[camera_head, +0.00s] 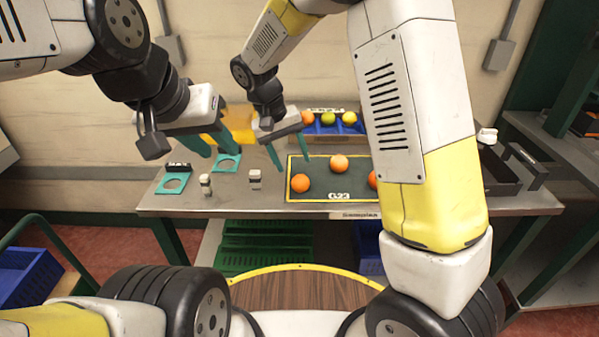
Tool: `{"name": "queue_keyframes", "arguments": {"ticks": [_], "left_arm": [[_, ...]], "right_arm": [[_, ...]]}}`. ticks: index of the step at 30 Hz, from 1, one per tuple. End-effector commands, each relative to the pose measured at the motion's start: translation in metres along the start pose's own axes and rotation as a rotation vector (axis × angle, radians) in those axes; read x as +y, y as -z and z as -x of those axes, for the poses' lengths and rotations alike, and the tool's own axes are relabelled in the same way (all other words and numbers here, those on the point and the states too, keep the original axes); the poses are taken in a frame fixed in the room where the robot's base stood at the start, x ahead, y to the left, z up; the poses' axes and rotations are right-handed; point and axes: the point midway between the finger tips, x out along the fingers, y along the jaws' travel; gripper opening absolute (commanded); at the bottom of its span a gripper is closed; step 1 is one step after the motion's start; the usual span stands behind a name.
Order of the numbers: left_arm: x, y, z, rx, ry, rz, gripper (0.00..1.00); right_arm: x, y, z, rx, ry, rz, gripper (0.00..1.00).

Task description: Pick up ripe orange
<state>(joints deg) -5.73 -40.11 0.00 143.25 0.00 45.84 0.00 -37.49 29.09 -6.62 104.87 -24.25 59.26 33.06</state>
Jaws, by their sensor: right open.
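Three oranges rest on a dark mat with a yellow border (320,193): a front-left orange (300,183), a back orange (339,162), and a right orange (372,179) partly hidden by my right arm. At the back, a blue divided bin (318,129) holds an orange fruit (307,117) and two yellow-green fruits (328,118). My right gripper (289,155) is open and empty, its teal fingers above the mat's back-left corner, behind and left of the oranges. My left gripper (208,143) is over the left of the table, its teal fingers apart, with no fruit visible between them.
Teal ring holders (173,184) and two small white-and-dark items (254,179) stand on the table's left. A dark tray (500,180) is at the right. My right arm hides part of the mat's right side. A display on the mat reads 0.23.

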Motion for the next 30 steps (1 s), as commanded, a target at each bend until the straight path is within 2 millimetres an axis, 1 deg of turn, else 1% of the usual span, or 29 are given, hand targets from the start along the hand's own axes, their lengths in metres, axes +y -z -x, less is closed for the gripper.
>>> {"name": "queue_keyframes", "arguments": {"ticks": [8, 15, 19, 25, 26, 30], "left_arm": [[0.000, 0.000, 0.000, 0.000, 0.000, 0.000, 0.36], [0.000, 0.000, 0.000, 0.000, 0.000, 0.000, 0.36], [0.000, 0.000, 0.000, 0.000, 0.000, 0.000, 0.36], [0.000, 0.000, 0.000, 0.000, 0.000, 0.000, 0.36], [0.000, 0.000, 0.000, 0.000, 0.000, 0.000, 0.36], [0.000, 0.000, 0.000, 0.000, 0.000, 0.000, 0.36]], "right_arm": [[-0.001, 0.000, -0.031, -0.003, -0.002, 0.002, 0.56], [-0.003, 0.002, -0.066, -0.003, -0.001, 0.000, 0.56], [-0.003, 0.002, -0.074, -0.001, -0.001, 0.001, 0.56], [-0.003, 0.002, -0.075, 0.001, 0.000, 0.001, 0.56], [-0.003, 0.002, -0.075, 0.001, 0.000, 0.000, 0.52], [-0.003, 0.002, -0.075, 0.000, 0.000, 0.001, 0.25]]}}
